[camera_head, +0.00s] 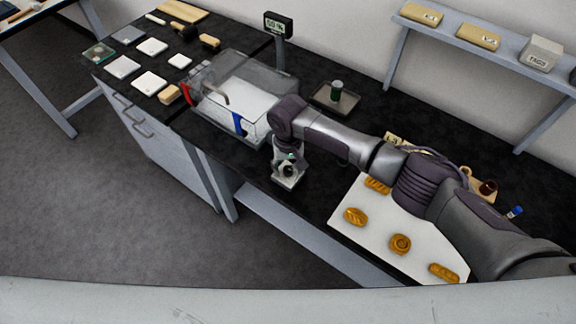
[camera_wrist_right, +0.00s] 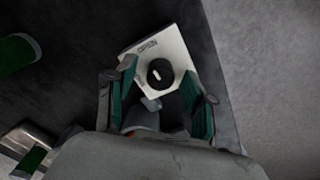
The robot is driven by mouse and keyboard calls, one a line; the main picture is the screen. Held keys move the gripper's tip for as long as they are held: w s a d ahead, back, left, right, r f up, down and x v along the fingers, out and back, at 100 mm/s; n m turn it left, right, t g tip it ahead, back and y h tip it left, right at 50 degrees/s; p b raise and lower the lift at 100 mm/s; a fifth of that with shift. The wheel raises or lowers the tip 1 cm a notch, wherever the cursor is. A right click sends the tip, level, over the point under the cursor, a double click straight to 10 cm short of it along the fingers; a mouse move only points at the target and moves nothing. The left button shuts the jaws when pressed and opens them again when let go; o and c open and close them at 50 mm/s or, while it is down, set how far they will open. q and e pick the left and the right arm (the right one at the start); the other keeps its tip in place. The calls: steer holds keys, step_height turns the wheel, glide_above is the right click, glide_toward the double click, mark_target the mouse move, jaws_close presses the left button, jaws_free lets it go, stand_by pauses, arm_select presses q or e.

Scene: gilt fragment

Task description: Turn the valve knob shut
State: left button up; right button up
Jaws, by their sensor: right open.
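The valve knob (camera_wrist_right: 160,74) is round and black with a short white mark on top. It sits on a white plate (camera_wrist_right: 178,48) with a printed label that appears to read OPEN. In the head view the plate (camera_head: 286,182) lies at the bench's front edge, and the knob is mostly hidden by my gripper. My right gripper (camera_head: 288,166) points down over the plate, open. In the right wrist view its green-padded fingers (camera_wrist_right: 158,82) stand either side of the knob, with gaps visible; contact does not show. My left gripper is not in view.
A clear case (camera_head: 235,85) with red and blue straps stands left of my gripper, a small display (camera_head: 278,24) behind it. A tray (camera_head: 350,101) holds a green-and-grey object. A white mat (camera_head: 375,232) with several golden ornaments lies to the right, under my arm.

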jaws_close()
steer(key=n, duration=0.3)
steer(key=shift+n, duration=0.4)
steer(key=n, duration=0.5)
steer(key=shift+p, duration=0.4)
steer(key=n, duration=0.5)
steer(key=shift+n, duration=2.1)
